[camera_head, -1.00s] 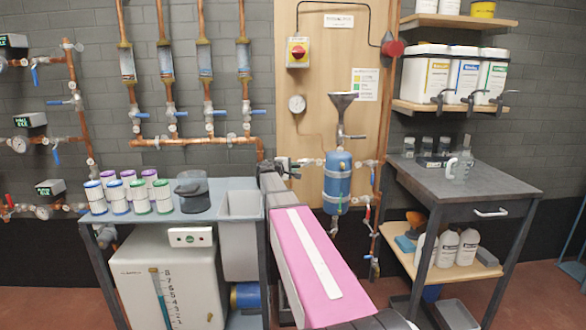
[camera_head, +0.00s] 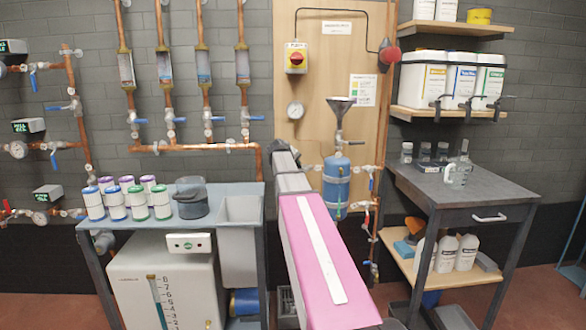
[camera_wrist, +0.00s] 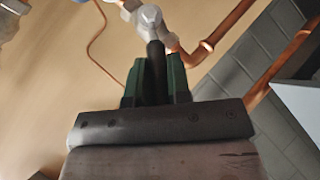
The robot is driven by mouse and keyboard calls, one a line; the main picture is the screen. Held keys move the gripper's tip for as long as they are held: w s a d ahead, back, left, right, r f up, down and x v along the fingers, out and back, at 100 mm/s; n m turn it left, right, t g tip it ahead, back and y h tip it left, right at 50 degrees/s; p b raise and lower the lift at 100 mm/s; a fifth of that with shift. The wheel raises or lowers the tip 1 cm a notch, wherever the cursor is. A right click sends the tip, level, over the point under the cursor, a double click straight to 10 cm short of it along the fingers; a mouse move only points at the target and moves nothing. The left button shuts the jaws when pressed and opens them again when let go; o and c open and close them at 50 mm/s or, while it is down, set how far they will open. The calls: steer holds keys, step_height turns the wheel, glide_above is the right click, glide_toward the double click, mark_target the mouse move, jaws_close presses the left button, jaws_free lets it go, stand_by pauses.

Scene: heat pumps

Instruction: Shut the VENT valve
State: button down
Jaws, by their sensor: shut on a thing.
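In the wrist view my gripper (camera_wrist: 156,78) has its two dark green fingers shut on a dark lever (camera_wrist: 155,58). The lever joins a pale metal valve (camera_wrist: 150,16) set on copper pipe in front of the wooden board. No VENT label is readable, so I cannot confirm the valve's name from the pictures. In the head view my pink arm covers the gripper and the held lever. The blue vessel (camera_head: 336,183) stands right of my arm's far end, with a grey funnel (camera_head: 338,108) above it.
A pressure gauge (camera_head: 295,110) and a red-yellow switch (camera_head: 296,57) are on the wooden board (camera_head: 325,50). A bench with several tins (camera_head: 161,202) stands left. A dark worktable (camera_head: 455,190) stands right. Copper pipe (camera_wrist: 275,70) runs close right of the gripper.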

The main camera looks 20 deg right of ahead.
steer(key=d+r+m+y, duration=0.1)
steer(key=d+m+y, duration=0.1)
steer(key=y, duration=0.1)
steer(key=shift+s+r+y, duration=0.3)
steer(key=shift+s+r, duration=0.05)
steer(key=shift+s+d+r+m+t+y, duration=0.2)
steer(key=shift+d+m+t+y, duration=0.2)
steer(key=shift+d+m+y, duration=0.45)
steer(key=shift+s+d+r+m+t+y, duration=0.2)
steer(key=shift+d+t+y, duration=0.25)
steer(key=shift+y, duration=0.7)
steer(key=shift+d+f, duration=0.1)
steer(key=shift+f, duration=0.05)
steer(key=c, duration=1.1)
jaws_free()
steer(key=v, duration=1)
steer(key=shift+s+d+r, duration=0.1)
steer(key=shift+s+r, duration=0.15)
steer(key=shift+r, duration=0.05)
